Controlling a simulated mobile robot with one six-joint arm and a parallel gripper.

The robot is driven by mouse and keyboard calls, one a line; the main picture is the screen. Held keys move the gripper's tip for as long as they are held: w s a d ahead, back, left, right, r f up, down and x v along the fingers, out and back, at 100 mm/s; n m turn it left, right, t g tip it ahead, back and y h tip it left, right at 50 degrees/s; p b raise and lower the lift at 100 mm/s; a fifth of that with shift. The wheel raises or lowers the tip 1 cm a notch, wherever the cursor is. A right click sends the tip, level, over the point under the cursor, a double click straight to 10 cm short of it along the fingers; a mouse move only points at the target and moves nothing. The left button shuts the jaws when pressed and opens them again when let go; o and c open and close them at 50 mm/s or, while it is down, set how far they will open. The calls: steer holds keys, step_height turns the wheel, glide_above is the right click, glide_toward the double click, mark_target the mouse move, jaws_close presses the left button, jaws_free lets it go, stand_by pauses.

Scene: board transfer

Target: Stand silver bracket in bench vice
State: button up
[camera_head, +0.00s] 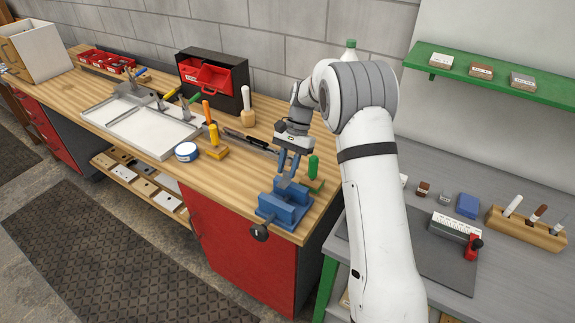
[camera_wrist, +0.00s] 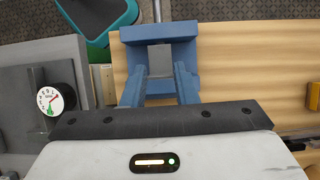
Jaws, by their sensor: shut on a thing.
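The blue bench vice (camera_head: 283,207) is at the front right corner of the wooden bench. It also shows at the top of the wrist view (camera_wrist: 158,34). My gripper (camera_head: 288,172) points down just above the vice. Its blue fingers (camera_wrist: 160,72) are shut on the silver bracket (camera_wrist: 160,57), which shows as a small grey piece between the fingertips. The bracket's lower end is at the vice jaws. I cannot tell whether it touches them or how deep it sits between them.
A green-handled tool (camera_head: 313,168) stands close behind the vice. A grey table (camera_head: 430,170) with small blocks is at the right.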

mark_target(288, 191)
steer(key=shift+s+f+b, duration=0.1)
steer(key=shift+f+b, duration=2.15)
steer(key=shift+f, duration=2.05)
steer(key=shift+s+f, duration=0.3)
steer(key=shift+f, duration=0.3)
steer(key=shift+d, duration=0.1)
steer(key=o, duration=1.1)
steer(key=shift+f+b, duration=0.1)
steer(key=shift+b, duration=0.2)
steer(key=shift+c, duration=0.2)
steer(key=v, duration=0.5)
steer(key=b+v, duration=0.1)
steer(key=v, duration=0.2)
steer(key=shift+w+a+r, duration=0.25)
steer(key=shift+a+r, duration=0.05)
steer(key=shift+r, duration=0.05)
steer(key=shift+a+r, duration=0.1)
steer(key=shift+r, duration=0.3)
